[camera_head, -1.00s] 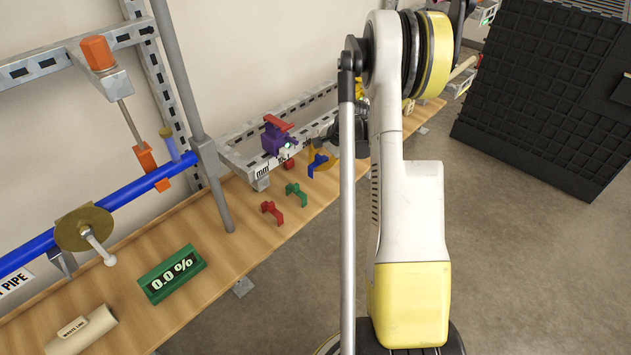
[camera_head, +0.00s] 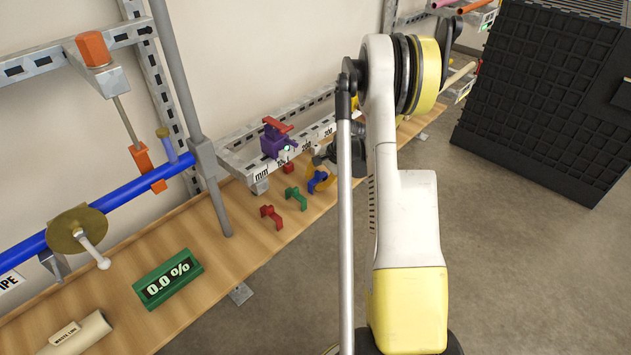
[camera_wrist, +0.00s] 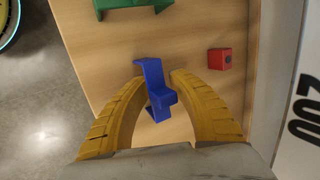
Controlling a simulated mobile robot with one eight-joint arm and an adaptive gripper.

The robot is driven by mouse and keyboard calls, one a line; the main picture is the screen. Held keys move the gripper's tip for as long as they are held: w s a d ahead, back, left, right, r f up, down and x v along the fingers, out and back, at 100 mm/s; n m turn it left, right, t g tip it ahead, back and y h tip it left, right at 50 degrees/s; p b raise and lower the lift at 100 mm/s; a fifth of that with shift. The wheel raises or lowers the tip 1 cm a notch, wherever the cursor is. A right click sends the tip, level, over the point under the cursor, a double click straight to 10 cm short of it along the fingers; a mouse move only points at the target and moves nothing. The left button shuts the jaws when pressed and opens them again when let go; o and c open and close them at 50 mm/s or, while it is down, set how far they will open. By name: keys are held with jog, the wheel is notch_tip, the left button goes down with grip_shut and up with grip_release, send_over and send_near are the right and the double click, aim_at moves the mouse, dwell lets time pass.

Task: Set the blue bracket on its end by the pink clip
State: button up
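The blue bracket (camera_head: 314,185) lies on the wooden bench, in line with a green bracket and a red bracket. In the wrist view the blue bracket (camera_wrist: 155,82) sits between the yellow fingers of my gripper (camera_wrist: 156,77). The fingers are spread on its left and right; whether either touches it I cannot tell. In the head view my gripper (camera_head: 322,172) is over the blue bracket and partly hides it. I see no clearly pink clip; the closest in colour is the red bracket (camera_head: 271,215), at the near end of the row.
The green bracket (camera_head: 296,197) stands close by; its edge shows in the wrist view (camera_wrist: 132,3). A small red block (camera_wrist: 220,59) lies to the right. A metal rail (camera_head: 259,187) with a purple clamp (camera_head: 274,143) runs behind. The bench's front edge drops to the floor.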

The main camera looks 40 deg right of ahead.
jog(key=shift+r+p, duration=0.3)
jog(key=p+v, duration=0.4)
jog(key=v, duration=0.8)
jog(key=shift+f, duration=0.1)
